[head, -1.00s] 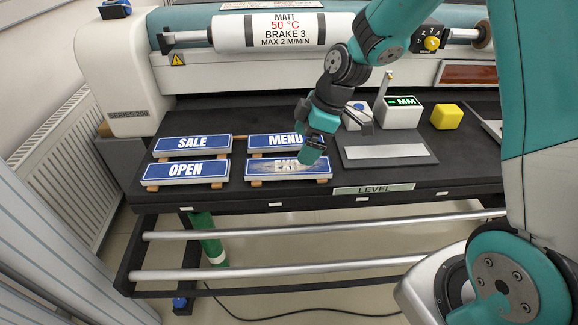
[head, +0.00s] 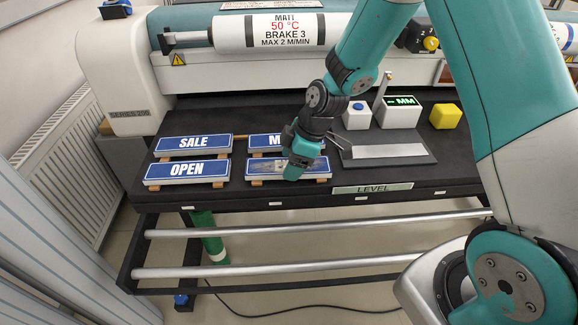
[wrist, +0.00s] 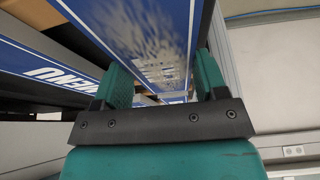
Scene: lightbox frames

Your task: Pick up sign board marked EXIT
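The EXIT sign board (head: 262,169) is a blue plate with a white border and scuffed, partly worn lettering. It lies flat on small wooden blocks at the front right of the group of signs. My gripper (head: 293,173) hangs over its middle and hides most of the word in the head view. In the wrist view the board (wrist: 150,35) runs between the two teal fingers of my gripper (wrist: 163,82), one on each side. The fingers are spread apart. Whether either touches the board's edges I cannot tell.
The MENU sign (head: 262,141) lies close behind, partly hidden by my arm. The SALE sign (head: 193,143) and OPEN sign (head: 187,170) lie to the left. A metal plate (head: 388,151), a white display block (head: 400,116) and a yellow block (head: 445,116) stand right.

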